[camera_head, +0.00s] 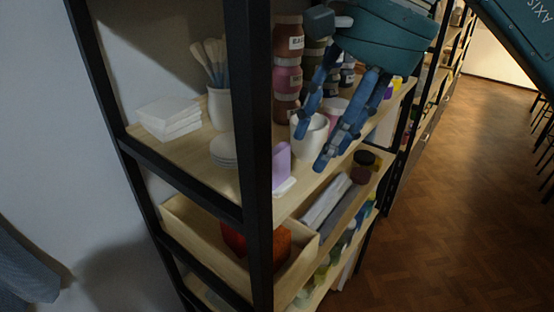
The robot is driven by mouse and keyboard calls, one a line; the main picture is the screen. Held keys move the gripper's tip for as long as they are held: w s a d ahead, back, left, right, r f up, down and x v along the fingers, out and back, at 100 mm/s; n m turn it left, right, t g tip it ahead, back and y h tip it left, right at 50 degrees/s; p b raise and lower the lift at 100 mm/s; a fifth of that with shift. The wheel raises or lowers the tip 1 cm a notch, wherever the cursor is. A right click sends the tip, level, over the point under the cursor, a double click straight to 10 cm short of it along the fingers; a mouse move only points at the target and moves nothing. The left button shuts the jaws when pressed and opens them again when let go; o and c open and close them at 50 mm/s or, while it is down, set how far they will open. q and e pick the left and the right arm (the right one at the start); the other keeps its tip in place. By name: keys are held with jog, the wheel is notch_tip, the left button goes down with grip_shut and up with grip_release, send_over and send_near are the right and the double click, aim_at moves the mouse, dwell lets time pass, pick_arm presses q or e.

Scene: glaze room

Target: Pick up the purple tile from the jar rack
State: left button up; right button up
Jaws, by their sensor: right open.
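The purple tile (281,164) stands roughly upright near the front edge of the upper shelf, just right of the black post. A small white piece (284,187) lies at its foot. My right gripper (312,146) reaches down from the upper right with its blue fingers spread, open and empty. Its fingertips are up and to the right of the tile, apart from it in the picture. A white cup (310,142) shows between and behind the fingers. My left gripper is not in view.
Stacked jars (288,80) stand behind the cup. Left of the black post (249,150) are white tiles (168,117), a brush pot (219,108) and stacked dishes (223,149). A wooden box (294,263) with red things sits below. Open floor (450,210) lies right.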

aim_at(282, 158)
jog(key=a+p, duration=0.1)
jog(key=a, duration=0.1)
jog(key=w+a+p, duration=0.1)
jog(key=a, duration=0.1)
jog(key=shift+w+a+r, duration=0.1)
jog(key=shift+a, duration=0.1)
jog(key=x, duration=0.3)
jog(key=shift+a+r, duration=0.1)
jog(key=shift+f, duration=0.35)
grip_shut()
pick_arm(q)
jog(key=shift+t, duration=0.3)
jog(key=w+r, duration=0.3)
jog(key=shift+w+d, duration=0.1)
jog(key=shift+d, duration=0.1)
